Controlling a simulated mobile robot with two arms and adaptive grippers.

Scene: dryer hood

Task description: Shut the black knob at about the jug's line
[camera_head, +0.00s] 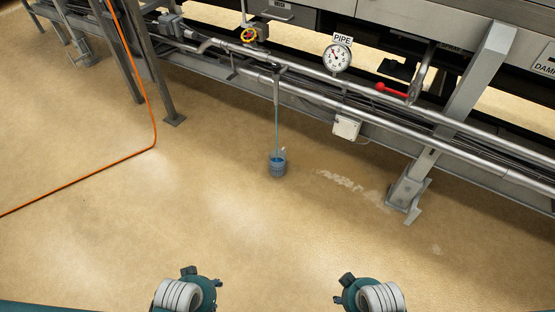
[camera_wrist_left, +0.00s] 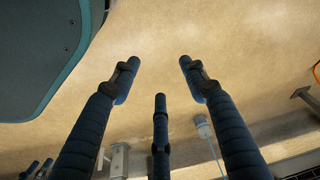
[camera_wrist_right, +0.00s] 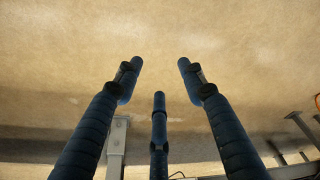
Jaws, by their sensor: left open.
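A blue jug (camera_head: 277,165) stands on the floor in the head view, and a thin blue stream falls into it from the pipework above. A small dark fitting (camera_head: 280,67) sits on the pipe above the stream; I cannot tell whether it is the black knob. The jug also shows, upside down, in the left wrist view (camera_wrist_left: 202,128). My left gripper (camera_wrist_left: 160,64) is open and empty, its fingers apart. My right gripper (camera_wrist_right: 160,64) is open and empty too. Both are well short of the pipes, over the floor.
A slanted grey leg (camera_head: 455,105) stands at right. An orange hose (camera_head: 155,110) lies at left. The floor in front is clear.

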